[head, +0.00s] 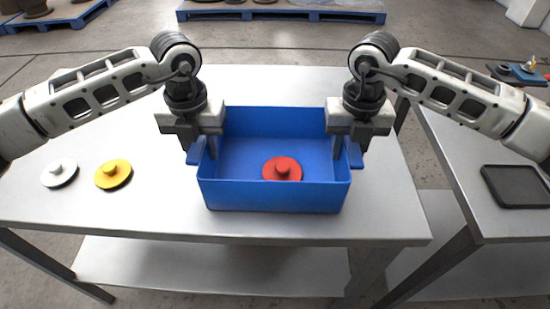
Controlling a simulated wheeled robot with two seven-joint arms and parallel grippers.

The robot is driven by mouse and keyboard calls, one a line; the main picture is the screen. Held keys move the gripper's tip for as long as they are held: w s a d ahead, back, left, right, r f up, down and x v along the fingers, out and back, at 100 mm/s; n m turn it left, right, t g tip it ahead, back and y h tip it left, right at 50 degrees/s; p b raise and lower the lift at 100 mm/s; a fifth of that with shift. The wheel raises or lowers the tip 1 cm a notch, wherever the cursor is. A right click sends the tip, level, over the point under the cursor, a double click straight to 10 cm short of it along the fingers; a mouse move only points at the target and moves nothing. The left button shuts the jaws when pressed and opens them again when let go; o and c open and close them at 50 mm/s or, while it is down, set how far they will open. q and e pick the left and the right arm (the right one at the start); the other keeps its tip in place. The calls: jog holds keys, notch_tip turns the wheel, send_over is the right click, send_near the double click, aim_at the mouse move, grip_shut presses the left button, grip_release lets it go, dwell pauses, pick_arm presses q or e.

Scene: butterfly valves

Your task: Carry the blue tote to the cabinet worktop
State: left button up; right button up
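The blue tote (272,198) sits upright on the light grey table, with a red disc (283,170) with a raised knob inside it. My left gripper (202,150) is at the tote's left side handle, fingers pointing down around the side wall. My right gripper (348,150) is at the right side handle in the same way. The fingertips are partly hidden by the tote walls and handles, so I cannot tell whether either is closed tight. A grey worktop (462,155) stands to the right; I cannot tell whether it is the cabinet's.
A white disc (59,174) and a yellow disc (113,174) lie on the table (130,212) left of the tote. A black tray (516,187) lies on the right worktop, with a blue item (520,73) farther back. A gap separates the two surfaces. Blue pallets (325,16) stand behind.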

pick_arm(q)
grip_shut()
pick_arm(e)
grip_shut()
pick_arm(q)
jog(key=shift+r, duration=0.15)
pick_arm(e)
jog(key=shift+r, duration=0.15)
